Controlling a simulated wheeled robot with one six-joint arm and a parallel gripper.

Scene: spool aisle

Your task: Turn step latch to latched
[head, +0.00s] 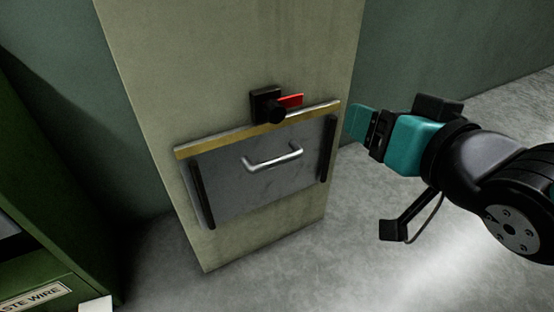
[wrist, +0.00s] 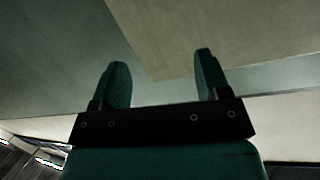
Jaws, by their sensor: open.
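The step latch (head: 268,104) is a black block with a round knob and a red lever, on the face of a beige panel. The red lever (head: 290,101) points to the right, close to level. Just below it is a grey folding step (head: 230,180) with a yellow top edge and a silver handle (head: 273,158), lying upright against the panel. My gripper (head: 358,120) is to the right of the panel, apart from the latch. In the wrist view its two teal fingers (wrist: 160,80) are spread and empty. The latch does not show in the wrist view.
The beige panel (head: 200,60) stands on a grey concrete floor (head: 370,250). A green cabinet (head: 45,200) with a partly visible "WIRE" label stands at the left. Dark green walls (head: 440,50) are behind. The space in front of the latch is clear.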

